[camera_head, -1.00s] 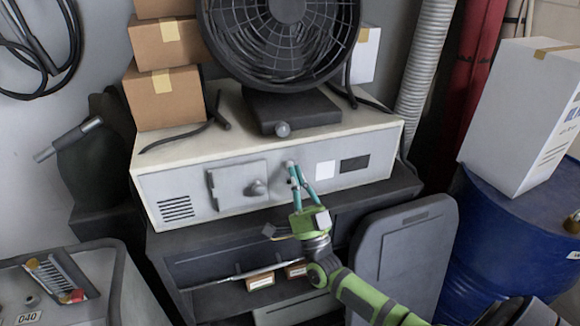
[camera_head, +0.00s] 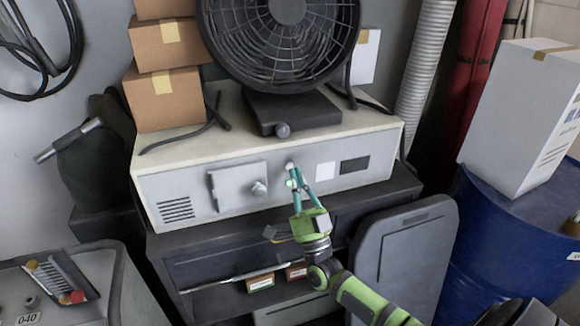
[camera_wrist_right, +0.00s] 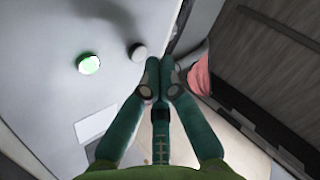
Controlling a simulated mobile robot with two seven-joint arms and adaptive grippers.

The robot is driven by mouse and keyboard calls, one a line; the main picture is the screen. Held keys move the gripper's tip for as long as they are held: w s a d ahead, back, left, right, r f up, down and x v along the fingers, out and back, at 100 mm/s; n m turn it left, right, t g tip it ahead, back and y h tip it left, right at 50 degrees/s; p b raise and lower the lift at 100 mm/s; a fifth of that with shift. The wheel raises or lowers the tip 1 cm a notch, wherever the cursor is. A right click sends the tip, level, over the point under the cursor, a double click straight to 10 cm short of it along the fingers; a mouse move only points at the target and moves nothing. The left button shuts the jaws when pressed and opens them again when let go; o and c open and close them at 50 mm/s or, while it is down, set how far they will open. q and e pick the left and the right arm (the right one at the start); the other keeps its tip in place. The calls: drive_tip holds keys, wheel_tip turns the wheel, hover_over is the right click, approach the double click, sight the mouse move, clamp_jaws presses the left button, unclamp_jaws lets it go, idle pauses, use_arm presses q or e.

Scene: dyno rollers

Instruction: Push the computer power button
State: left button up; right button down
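The computer is a wide pale grey case (camera_head: 230,150) with a front panel that faces me. A small round green-lit button (camera_head: 291,183) shows on that panel, with a pale round button (camera_head: 289,165) just above it. Both show in the right wrist view, the green button (camera_wrist_right: 89,64) at upper left and the pale one (camera_wrist_right: 137,51) nearer the fingers. My right gripper (camera_head: 298,171) has its teal fingers together and empty, close in front of the panel just right of the buttons. I cannot tell whether the tips touch it. My left gripper is not in view.
A black fan (camera_head: 283,45) and stacked cardboard boxes (camera_head: 165,98) stand on the case. A grey knob (camera_head: 259,188) sticks out left of the buttons. A blue barrel (camera_head: 500,235) carrying a white box (camera_head: 520,120) stands at the right.

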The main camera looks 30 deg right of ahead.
drive_tip(key=shift+s+a+p, duration=0.25)
drive_tip(key=shift+s+p, duration=0.2)
drive_tip(key=shift+s, duration=0.5)
drive_tip(key=shift+s+a+p, duration=0.2)
drive_tip(key=shift+s+p, duration=0.25)
drive_tip(key=shift+s, duration=0.55)
drive_tip(key=shift+s+a+p, duration=0.25)
drive_tip(key=shift+s+p, duration=0.2)
drive_tip(key=shift+s, duration=0.5)
